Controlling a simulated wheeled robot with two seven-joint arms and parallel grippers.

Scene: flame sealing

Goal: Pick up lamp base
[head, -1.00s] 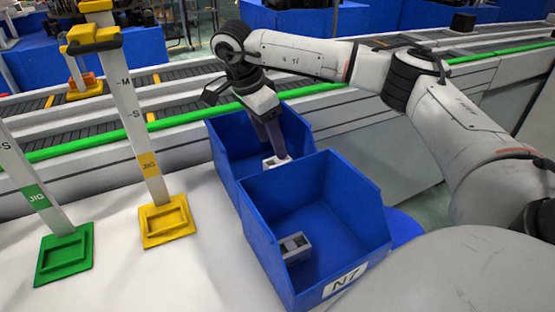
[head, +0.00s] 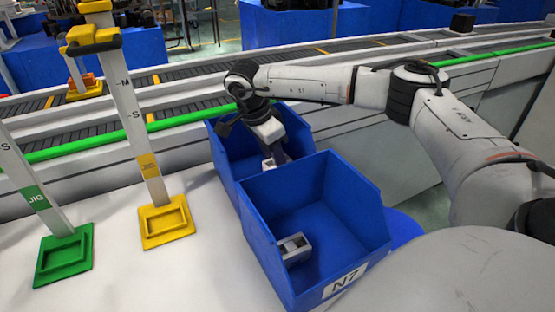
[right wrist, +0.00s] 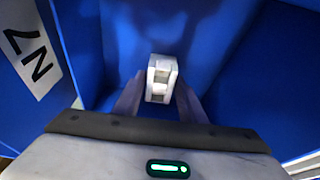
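A small white block-shaped part with recesses, which looks like the lamp base (right wrist: 161,78), lies in the rear blue bin (head: 226,160). In the right wrist view it sits between the fingertips of my right gripper (right wrist: 160,86). The fingers are spread on either side of it, with small gaps seeming to show. In the head view my right gripper (head: 277,158) reaches down inside the rear bin and mostly hides that part. A similar grey part (head: 294,249) lies in the front blue bin (head: 345,215). My left gripper is not in view.
The front bin's wall stands close to my right gripper. A yellow jig stand (head: 167,222) and a green jig stand (head: 65,256) stand on the white table (head: 190,275) at left. A conveyor with a green rail (head: 175,122) runs behind the bins.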

